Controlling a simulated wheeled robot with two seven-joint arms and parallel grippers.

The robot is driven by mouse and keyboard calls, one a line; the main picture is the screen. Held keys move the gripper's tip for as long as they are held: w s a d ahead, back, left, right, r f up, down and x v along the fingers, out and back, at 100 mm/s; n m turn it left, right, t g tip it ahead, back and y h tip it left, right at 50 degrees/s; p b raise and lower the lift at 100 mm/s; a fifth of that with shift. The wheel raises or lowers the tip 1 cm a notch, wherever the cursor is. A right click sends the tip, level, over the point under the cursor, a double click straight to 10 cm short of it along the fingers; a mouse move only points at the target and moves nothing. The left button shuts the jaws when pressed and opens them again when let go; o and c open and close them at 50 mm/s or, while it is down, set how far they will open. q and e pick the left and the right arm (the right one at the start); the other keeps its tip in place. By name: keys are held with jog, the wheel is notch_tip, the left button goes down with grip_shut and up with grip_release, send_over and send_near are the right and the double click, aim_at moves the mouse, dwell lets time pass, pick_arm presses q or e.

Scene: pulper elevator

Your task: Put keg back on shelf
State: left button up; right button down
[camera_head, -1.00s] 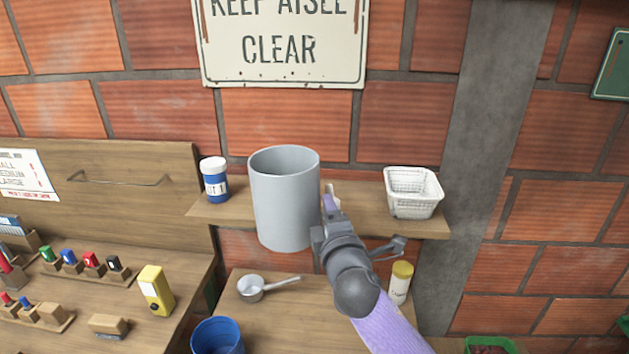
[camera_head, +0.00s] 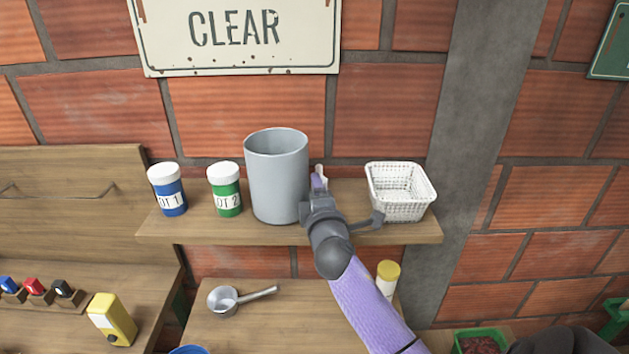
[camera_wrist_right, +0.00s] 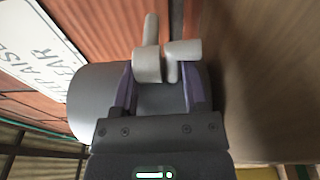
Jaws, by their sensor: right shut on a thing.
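The keg (camera_head: 277,180) is a plain grey open-topped cylinder, upright at the wooden shelf (camera_head: 300,238), between the green-labelled jar and the white basket. Its base looks level with the shelf board; I cannot tell whether it touches. My right gripper (camera_head: 316,188) is at the keg's right side. In the right wrist view, my right gripper (camera_wrist_right: 160,88) is shut on a pale grey fitting (camera_wrist_right: 150,65) on the keg (camera_wrist_right: 88,88), between its purple fingers. My left gripper is not in view.
A blue jar (camera_head: 170,196) and a green jar (camera_head: 226,196) stand left of the keg. A white basket (camera_head: 402,213) stands at the shelf's right. Below are a metal scoop (camera_head: 224,300) and a yellow-capped bottle (camera_head: 387,272). A brick wall is close behind.

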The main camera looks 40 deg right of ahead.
jog(key=shift+f, duration=0.5)
jog(key=shift+c, duration=0.5)
grip_release()
jog(key=v, duration=1.2)
jog(key=shift+a, duration=0.1)
